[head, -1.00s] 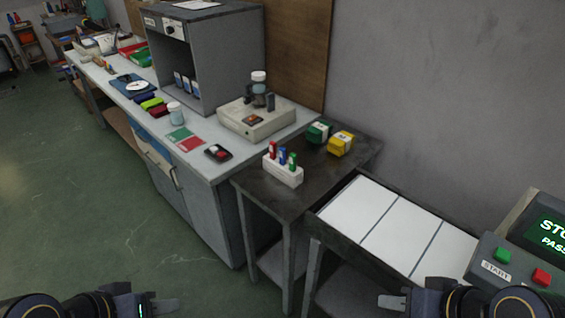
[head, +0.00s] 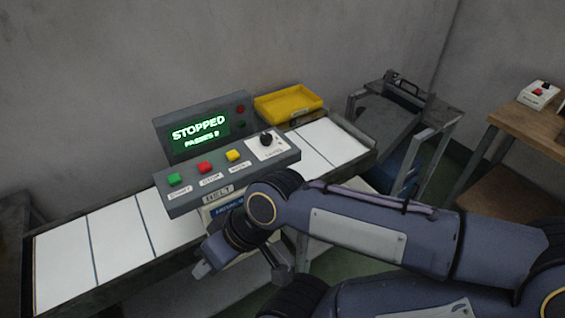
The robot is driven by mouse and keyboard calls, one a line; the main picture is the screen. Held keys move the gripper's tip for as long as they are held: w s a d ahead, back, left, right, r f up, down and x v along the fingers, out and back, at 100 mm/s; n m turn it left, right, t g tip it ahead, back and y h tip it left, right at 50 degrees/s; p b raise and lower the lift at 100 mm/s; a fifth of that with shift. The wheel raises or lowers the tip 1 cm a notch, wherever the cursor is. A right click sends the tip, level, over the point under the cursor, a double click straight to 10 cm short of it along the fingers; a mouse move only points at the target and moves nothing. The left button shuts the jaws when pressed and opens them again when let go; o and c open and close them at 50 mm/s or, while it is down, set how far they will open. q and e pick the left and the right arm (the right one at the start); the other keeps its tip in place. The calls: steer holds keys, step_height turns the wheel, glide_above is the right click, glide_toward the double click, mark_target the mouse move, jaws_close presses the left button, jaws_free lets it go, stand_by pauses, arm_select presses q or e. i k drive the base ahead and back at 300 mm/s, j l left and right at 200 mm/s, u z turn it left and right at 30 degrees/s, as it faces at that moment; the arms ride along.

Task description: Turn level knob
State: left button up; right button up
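A black round knob (head: 266,138) stands on a pale plate at the right end of a grey control panel (head: 228,174). The small label by the knob is too blurred to read. My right gripper (head: 240,271) is in front of and below the panel, pointing down, apart from the knob. Its two fingers look spread, with nothing seen between them. My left gripper is out of view.
Green (head: 174,180), red (head: 204,168) and yellow (head: 232,156) buttons line the panel. A screen (head: 199,130) reads "STOPPED". A white segmented belt (head: 117,240) runs beneath. A yellow tray (head: 288,103) sits behind the knob.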

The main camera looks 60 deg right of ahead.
mark_target(266, 139)
steer(key=z, duration=1.65)
